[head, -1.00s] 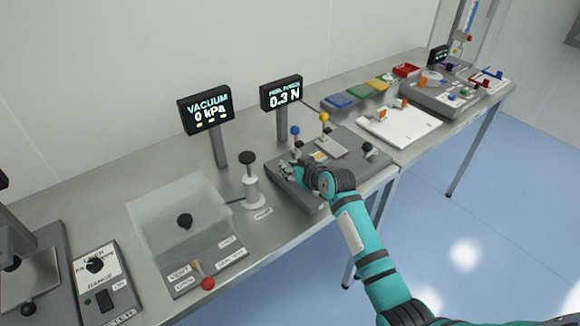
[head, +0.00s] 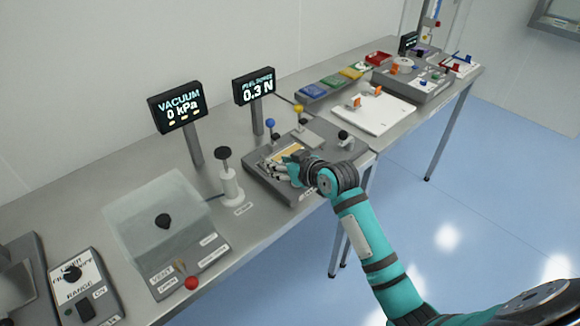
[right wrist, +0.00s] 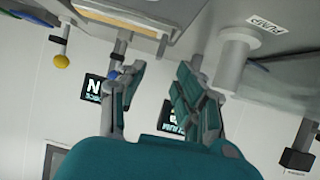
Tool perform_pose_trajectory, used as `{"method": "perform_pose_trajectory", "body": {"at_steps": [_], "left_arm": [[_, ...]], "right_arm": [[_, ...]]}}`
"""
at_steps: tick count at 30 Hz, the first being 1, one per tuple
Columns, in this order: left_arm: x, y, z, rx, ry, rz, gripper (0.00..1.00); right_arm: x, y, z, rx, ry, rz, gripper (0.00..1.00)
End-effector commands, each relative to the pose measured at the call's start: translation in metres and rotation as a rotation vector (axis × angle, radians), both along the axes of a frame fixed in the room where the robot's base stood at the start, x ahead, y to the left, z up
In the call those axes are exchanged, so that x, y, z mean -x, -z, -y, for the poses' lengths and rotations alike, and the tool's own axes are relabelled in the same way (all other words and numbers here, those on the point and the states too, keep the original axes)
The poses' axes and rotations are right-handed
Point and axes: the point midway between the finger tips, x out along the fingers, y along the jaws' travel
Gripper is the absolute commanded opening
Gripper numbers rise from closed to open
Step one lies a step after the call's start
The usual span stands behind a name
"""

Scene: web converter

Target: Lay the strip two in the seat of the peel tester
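The peel tester (head: 345,156) is the grey block under the "0.3 N" display, with blue, yellow and black knobs. An orange-tan flat patch (head: 287,153) shows on its top; I cannot tell whether it is strip two or part of the seat. My right gripper (head: 272,168) is low over the tester's front left, beside that patch, and partly hides the top. In the right wrist view its two fingers (right wrist: 155,85) stand apart with nothing seen between them. My left gripper is out of view.
The "0.3 N" display post (head: 257,118) stands behind the tester. A white pump post (head: 231,187) and the clear-lidded vacuum box (head: 165,232) are to its left. A white board (head: 374,112) with orange-ended pieces and coloured trays (head: 335,80) lie behind right.

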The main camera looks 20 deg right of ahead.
Motion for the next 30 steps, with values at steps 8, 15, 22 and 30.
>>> {"method": "perform_pose_trajectory", "body": {"at_steps": [8,15,22,30], "left_arm": [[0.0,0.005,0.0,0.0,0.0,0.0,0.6],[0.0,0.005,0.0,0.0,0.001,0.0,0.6],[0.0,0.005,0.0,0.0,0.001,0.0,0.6],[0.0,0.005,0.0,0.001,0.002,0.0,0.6]], "right_arm": [[0.034,-0.018,0.01,0.001,0.0,0.001,0.33],[0.039,-0.021,0.011,0.0,0.0,-0.001,0.33],[0.042,-0.018,0.01,0.002,-0.001,-0.008,0.33],[0.103,0.04,-0.003,0.045,0.006,-0.181,0.33]]}}
